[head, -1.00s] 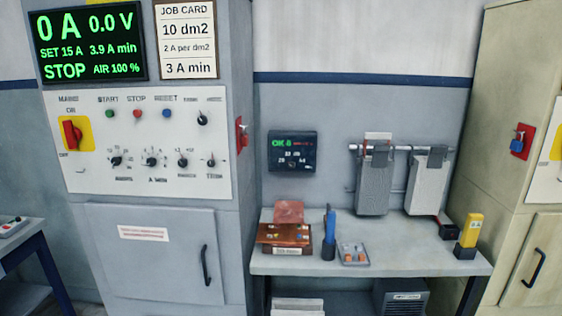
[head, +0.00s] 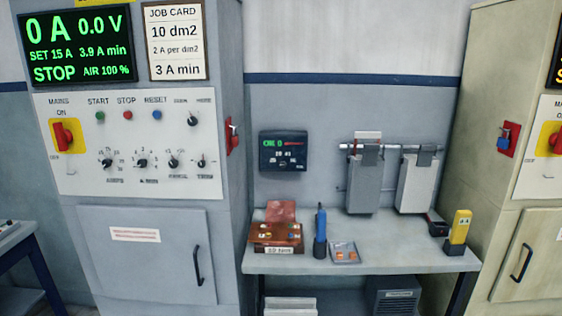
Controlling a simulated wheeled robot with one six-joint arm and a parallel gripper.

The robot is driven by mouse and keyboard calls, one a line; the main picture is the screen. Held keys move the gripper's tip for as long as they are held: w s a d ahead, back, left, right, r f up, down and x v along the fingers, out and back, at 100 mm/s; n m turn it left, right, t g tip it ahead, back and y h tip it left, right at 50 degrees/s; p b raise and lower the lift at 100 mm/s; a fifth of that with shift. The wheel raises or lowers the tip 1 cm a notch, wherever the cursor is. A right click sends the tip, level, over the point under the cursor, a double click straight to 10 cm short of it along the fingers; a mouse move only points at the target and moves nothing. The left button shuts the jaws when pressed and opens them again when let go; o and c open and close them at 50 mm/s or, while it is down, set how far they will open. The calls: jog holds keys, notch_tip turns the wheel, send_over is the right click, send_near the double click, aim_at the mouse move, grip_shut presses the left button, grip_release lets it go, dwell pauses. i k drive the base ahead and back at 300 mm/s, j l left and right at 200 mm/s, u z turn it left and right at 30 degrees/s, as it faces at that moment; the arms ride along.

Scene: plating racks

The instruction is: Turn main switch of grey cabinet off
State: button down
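The grey cabinet (head: 150,262) stands at the left in the head view. Its main switch (head: 63,136) is a red rotary handle on a yellow plate, labelled MAINS, at the left of the white control panel (head: 135,182). The handle stands roughly upright, towards the ON mark above it; the OFF mark is at the lower left. The display (head: 78,48) above is lit and reads 0 A, 0.0 V and STOP. My gripper is not in view.
A bench (head: 360,260) with a brown box (head: 275,234), a blue tool (head: 320,232) and a yellow device (head: 460,228) stands right of the cabinet. A beige cabinet (head: 500,190) is at the far right. A blue-legged table (head: 20,245) is at the lower left.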

aim_at(63, 137)
jog(key=u, duration=1.55)
